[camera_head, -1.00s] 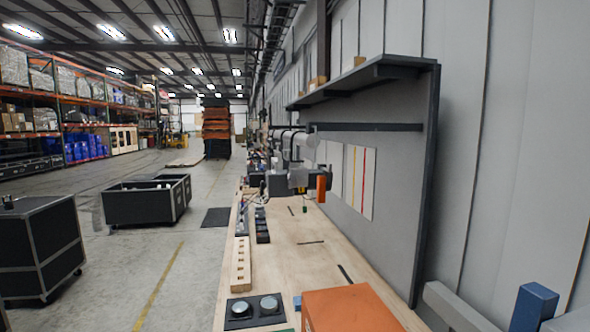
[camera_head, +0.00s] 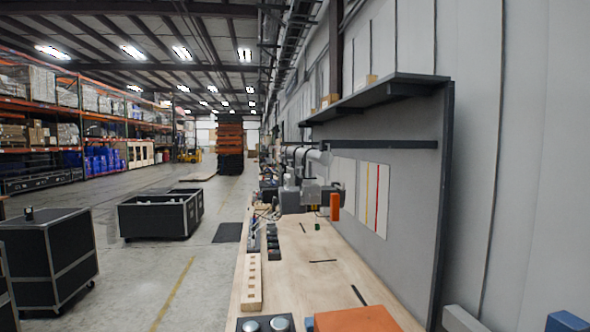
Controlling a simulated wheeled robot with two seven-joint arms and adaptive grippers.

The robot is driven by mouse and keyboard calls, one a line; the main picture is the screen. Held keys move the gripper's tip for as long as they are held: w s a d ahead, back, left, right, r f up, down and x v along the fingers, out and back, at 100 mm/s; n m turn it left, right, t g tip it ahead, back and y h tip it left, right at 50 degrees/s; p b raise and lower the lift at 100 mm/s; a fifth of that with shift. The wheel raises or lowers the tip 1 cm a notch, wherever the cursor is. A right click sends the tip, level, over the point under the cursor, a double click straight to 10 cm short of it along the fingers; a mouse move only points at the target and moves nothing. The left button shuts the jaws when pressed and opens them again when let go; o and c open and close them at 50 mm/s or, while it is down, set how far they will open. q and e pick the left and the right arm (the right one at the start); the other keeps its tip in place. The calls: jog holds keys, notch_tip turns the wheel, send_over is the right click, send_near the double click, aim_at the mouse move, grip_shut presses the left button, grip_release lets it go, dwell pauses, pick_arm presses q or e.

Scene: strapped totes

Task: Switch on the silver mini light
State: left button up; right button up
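I cannot pick out a silver mini light with certainty. Two round silver-topped pieces (camera_head: 280,324) sit on a dark plate at the near end of the wooden workbench (camera_head: 290,285), cut by the bottom edge of the view. I cannot tell whether either is a light, or whether it is on. Neither of my grippers is in view.
A grey arm-like machine (camera_head: 312,197) with an orange part stands along the bench. A pale slotted block (camera_head: 251,281), dark blocks (camera_head: 273,243) and an orange box (camera_head: 355,320) lie on it. Black strapped totes (camera_head: 152,219) stand left; the aisle floor (camera_head: 195,265) between is open.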

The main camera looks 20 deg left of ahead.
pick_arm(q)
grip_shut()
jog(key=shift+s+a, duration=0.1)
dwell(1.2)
